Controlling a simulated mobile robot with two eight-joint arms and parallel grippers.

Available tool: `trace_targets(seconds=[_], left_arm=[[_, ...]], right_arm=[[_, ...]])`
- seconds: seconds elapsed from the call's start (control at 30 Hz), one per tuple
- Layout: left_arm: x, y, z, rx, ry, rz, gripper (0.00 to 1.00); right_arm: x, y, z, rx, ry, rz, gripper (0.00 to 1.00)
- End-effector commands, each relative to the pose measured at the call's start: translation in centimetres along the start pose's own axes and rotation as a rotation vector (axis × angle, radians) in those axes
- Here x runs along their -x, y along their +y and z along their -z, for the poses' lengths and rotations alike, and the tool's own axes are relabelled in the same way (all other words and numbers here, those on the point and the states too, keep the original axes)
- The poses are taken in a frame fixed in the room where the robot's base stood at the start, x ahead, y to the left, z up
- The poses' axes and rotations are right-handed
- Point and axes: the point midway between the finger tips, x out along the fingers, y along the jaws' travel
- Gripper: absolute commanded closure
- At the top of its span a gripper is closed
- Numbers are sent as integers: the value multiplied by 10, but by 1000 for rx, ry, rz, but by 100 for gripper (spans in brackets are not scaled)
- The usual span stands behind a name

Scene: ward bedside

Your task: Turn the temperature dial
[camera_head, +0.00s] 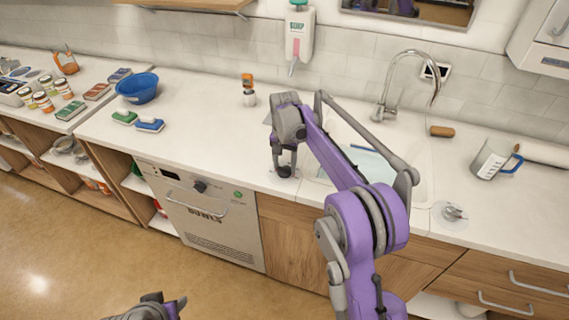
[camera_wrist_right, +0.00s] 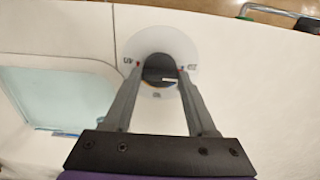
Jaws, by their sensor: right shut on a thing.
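The dial (camera_wrist_right: 160,66) is a dark round knob on a pale round plate (camera_wrist_right: 160,45) with small dark marks on both sides. It is set in the white counter beside the sink. My right gripper (camera_wrist_right: 158,78) points down at it, with a finger on each side, and is shut on the knob. In the head view my right gripper (camera_head: 285,170) is at the counter's front part, left of the sink, and mostly hides the dial. My left gripper (camera_head: 160,307) is only partly in view at the bottom edge, and its fingers cannot be made out clearly.
The sink (camera_head: 425,185) and its tap (camera_head: 405,75) lie right of my right gripper. A blue bowl (camera_head: 138,90) and sponges (camera_head: 150,125) stand left. An orange-topped bottle (camera_head: 248,90) is at the back.

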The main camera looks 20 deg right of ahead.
Motion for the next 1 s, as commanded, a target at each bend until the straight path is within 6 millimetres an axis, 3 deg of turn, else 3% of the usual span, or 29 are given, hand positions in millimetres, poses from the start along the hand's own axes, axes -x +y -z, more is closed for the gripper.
trace_targets(seconds=[0.4,0.9,0.93,1.0], left_arm=[[0,0,0,0,0,0,50],[0,0,0,0,0,0,50],[0,0,0,0,0,0,50],[0,0,0,0,0,0,50]], right_arm=[[1,0,0,163,1,1,98],[1,0,0,180,1,0,98],[1,0,0,180,1,0,39],[1,0,0,180,1,0,26]])
